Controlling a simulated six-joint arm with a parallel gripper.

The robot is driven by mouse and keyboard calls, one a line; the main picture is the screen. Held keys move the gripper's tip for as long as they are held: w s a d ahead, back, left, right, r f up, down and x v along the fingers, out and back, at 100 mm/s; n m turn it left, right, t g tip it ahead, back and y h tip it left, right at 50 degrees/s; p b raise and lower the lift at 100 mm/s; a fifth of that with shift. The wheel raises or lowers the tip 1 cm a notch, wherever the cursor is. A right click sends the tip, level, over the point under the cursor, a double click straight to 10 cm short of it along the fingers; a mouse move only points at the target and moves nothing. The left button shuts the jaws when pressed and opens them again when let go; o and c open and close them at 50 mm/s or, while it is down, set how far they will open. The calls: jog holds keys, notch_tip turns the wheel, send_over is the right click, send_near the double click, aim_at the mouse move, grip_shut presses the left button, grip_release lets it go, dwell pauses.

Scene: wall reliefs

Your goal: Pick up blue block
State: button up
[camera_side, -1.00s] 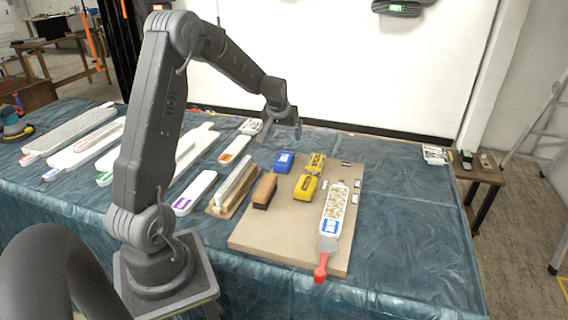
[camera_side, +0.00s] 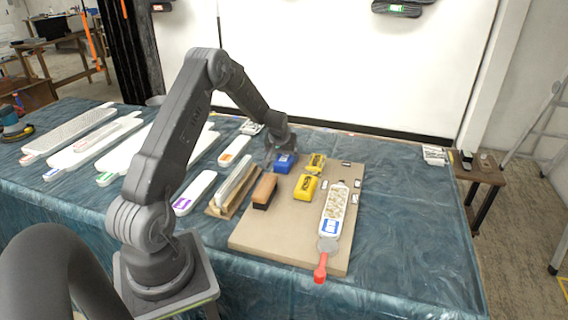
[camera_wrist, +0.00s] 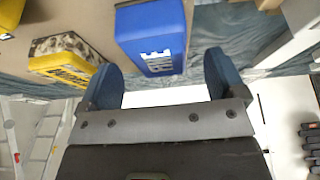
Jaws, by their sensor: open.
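The blue block (camera_side: 284,162) sits near the back edge of the tan board (camera_side: 262,232). My gripper (camera_side: 280,156) is low beside the block, at its back left in the side view. In the wrist view the blue block (camera_wrist: 152,36) lies ahead of the jaws, roughly between the lines of the two fingers. My gripper (camera_wrist: 162,75) is open with nothing held in it. The side view does not clearly show the gap between fingers and block.
Two yellow blocks (camera_side: 305,188) (camera_side: 316,163) stand right of the blue block. A brown-and-black block (camera_side: 264,191) lies in front. A long sanding tool with a red handle (camera_side: 328,232) lies at the board's right. White sanding bars (camera_side: 195,193) cover the table's left side.

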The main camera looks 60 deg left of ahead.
aim_at(284, 158)
jog(key=shift+x, duration=1.6)
jog(key=shift+c, duration=0.2)
jog(key=shift+f, duration=0.1)
jog(key=c, duration=1)
notch_tip(284, 158, up, 5)
jog(key=shift+f, duration=0.15)
jog(key=s+a+r, duration=0.4)
jog(key=s+r, duration=0.2)
jog(key=s, duration=0.5)
jog(key=shift+r, duration=0.3)
jog(key=shift+w+a, duration=0.1)
jog(key=shift+a, duration=0.05)
